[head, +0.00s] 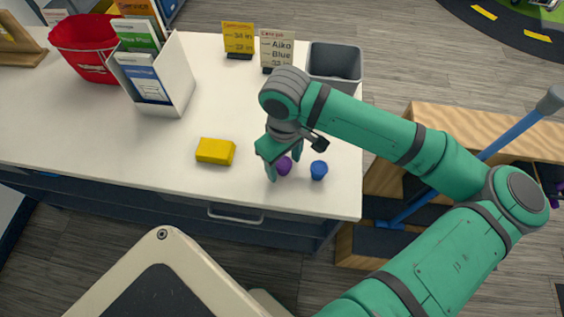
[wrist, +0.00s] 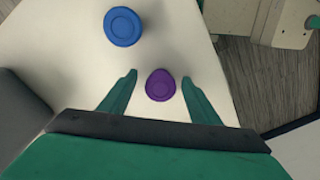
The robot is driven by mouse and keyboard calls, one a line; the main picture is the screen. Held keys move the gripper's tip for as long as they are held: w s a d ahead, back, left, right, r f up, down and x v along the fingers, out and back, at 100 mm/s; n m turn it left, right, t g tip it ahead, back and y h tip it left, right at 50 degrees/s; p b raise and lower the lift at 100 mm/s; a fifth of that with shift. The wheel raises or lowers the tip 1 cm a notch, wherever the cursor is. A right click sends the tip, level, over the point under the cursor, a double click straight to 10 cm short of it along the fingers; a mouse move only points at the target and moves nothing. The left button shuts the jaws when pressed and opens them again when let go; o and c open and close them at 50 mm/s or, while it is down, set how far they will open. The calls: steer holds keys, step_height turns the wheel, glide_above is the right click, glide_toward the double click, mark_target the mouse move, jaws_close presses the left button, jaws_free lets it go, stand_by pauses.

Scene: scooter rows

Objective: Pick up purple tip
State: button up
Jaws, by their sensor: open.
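The purple tip (head: 284,166) stands on the white counter near its front right corner. In the wrist view the purple tip (wrist: 160,85) lies between the two open fingers, with a gap on each side. My gripper (head: 284,172) is open and points down at the tip, and its fingers partly cover the tip in the head view. My gripper also shows in the wrist view (wrist: 158,90). I cannot tell how far the fingertips are above the counter.
A blue round piece (head: 319,170) stands just right of the purple tip. A yellow block (head: 215,151) lies to the left. A grey bin (head: 335,64), two small signs (head: 239,39), a white brochure holder (head: 180,80) and a red bucket (head: 88,48) stand farther back.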

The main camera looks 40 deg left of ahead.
steer(key=shift+f, duration=0.4)
steer(key=shift+s+a, duration=0.1)
steer(key=shift+c, duration=0.4)
steer(key=c, duration=1)
steer(key=shift+r, duration=0.1)
steer(key=shift+c, duration=0.2)
